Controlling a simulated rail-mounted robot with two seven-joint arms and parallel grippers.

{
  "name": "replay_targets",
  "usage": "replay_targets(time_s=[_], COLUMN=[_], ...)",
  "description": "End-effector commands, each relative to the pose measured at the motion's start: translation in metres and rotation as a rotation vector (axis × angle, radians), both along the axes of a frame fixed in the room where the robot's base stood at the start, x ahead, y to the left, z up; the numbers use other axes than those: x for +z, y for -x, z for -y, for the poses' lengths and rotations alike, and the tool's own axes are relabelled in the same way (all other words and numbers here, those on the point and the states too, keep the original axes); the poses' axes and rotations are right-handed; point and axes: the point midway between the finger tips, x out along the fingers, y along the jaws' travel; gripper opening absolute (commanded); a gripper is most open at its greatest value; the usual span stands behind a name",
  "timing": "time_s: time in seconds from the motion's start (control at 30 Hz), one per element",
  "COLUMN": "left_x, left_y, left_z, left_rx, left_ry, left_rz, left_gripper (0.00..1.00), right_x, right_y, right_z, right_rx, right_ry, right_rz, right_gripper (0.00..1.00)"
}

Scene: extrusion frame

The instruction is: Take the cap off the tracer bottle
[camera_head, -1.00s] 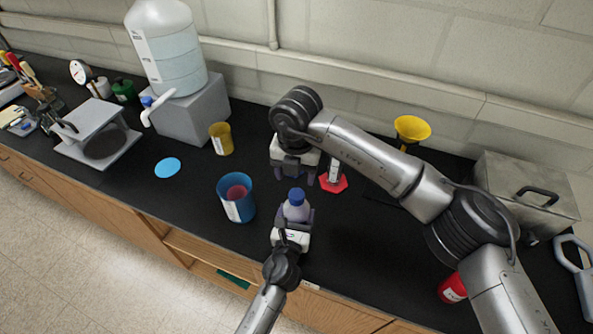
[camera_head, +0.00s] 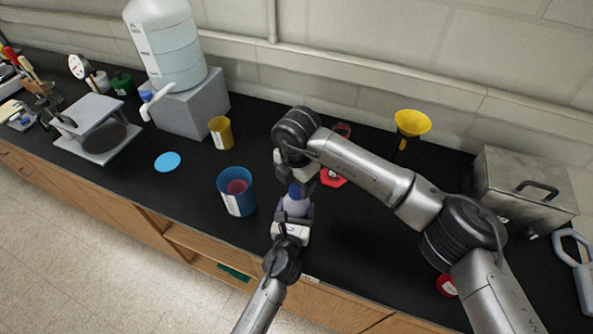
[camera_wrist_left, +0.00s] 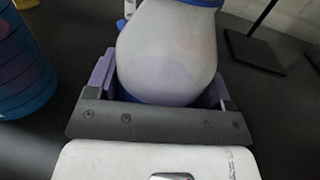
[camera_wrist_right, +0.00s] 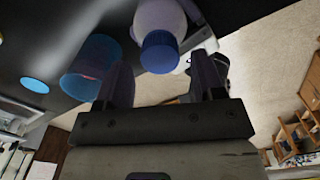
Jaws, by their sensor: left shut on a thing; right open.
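The tracer bottle (camera_head: 297,208) is pale and rounded with a blue cap (camera_head: 294,190), upright near the front of the black bench. The bottle fills the middle of the left wrist view (camera_wrist_left: 168,52). My left gripper (camera_head: 293,216) is shut on the bottle's body from the front. My right gripper (camera_head: 305,183) is open at the cap's height, just behind the bottle. In the right wrist view the blue cap (camera_wrist_right: 159,52) shows between and beyond the open fingers (camera_wrist_right: 162,85); I cannot tell if they touch it. The cap sits on the bottle.
A blue cup (camera_head: 236,195) stands close left of the bottle. A yellow cup (camera_head: 221,132), a blue disc (camera_head: 167,162) and a large water jug (camera_head: 165,50) are farther left. A yellow funnel (camera_head: 412,123) and metal box (camera_head: 520,190) stand to the right.

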Motion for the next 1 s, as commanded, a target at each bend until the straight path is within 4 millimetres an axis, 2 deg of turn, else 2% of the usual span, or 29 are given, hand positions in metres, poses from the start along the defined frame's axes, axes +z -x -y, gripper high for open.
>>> replay_targets(time_s=[0.23,0.63,1.0], left_x=[-0.001,-0.001,-0.001], left_y=[0.000,0.000,0.000], left_z=[0.000,0.000,0.000], left_rx=[0.000,0.001,0.001], left_ry=[-0.001,-0.001,-0.002], left_rz=[-0.002,-0.002,-0.002], left_gripper=[0.08,0.08,0.08], right_x=[-0.020,-0.024,-0.024], right_y=[0.000,0.000,0.000], right_z=[0.000,0.000,0.000], right_rx=[0.001,0.001,0.001], right_ry=[0.000,0.001,0.001], right_rz=[-0.001,0.001,0.001], right_gripper=[0.62,0.61,0.26])
